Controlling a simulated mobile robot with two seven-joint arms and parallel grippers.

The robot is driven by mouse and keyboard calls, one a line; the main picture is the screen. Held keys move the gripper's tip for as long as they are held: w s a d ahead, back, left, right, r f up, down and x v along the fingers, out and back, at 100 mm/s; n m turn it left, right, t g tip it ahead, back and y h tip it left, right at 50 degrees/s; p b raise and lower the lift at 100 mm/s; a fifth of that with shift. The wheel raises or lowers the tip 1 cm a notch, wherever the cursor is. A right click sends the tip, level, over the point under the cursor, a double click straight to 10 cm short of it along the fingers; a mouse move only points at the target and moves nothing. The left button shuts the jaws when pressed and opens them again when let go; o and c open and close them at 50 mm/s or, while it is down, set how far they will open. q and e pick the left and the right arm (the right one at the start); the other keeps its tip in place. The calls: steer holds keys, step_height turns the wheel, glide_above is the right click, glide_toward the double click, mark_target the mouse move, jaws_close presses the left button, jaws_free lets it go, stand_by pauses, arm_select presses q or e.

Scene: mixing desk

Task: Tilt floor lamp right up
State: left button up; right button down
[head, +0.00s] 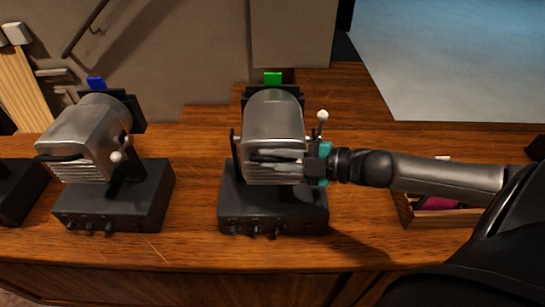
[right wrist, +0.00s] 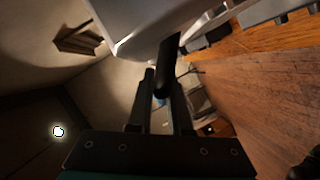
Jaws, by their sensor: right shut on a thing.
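A silver lamp head (head: 273,115) with a green tab (head: 272,78) sits on a black base box (head: 273,212) with knobs, mid-desk in the head view. My right gripper (head: 278,158) comes in from the right and lies across the lower front of this lamp head. In the right wrist view its fingers (right wrist: 162,95) are shut on a black handle (right wrist: 168,62) beside the pale lamp housing (right wrist: 165,18). The handle is mostly hidden in the head view. My left gripper is not in view.
A second silver lamp (head: 88,135) with a blue tab (head: 96,83) stands to the left on its own black base (head: 115,200). Part of another black base (head: 18,192) shows at the left edge. A wooden tray (head: 405,213) with a magenta item lies right, behind my arm.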

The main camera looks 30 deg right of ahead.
steer(key=shift+s+a+f, duration=0.1)
steer(key=shift+s+f, duration=0.1)
steer(key=shift+f, duration=0.25)
step_height(320, 180, down, 10)
steer(key=n+t+y+b, duration=0.1)
steer(key=n+t+b, duration=0.2)
steer(key=n+b, duration=0.4)
steer(key=shift+n+b, duration=0.3)
steer(key=shift+b, duration=1.8)
steer(key=shift+s+f, duration=0.1)
steer(key=shift+f, duration=0.05)
steer(key=c, duration=1.2)
jaws_free()
steer(key=shift+o, duration=0.4)
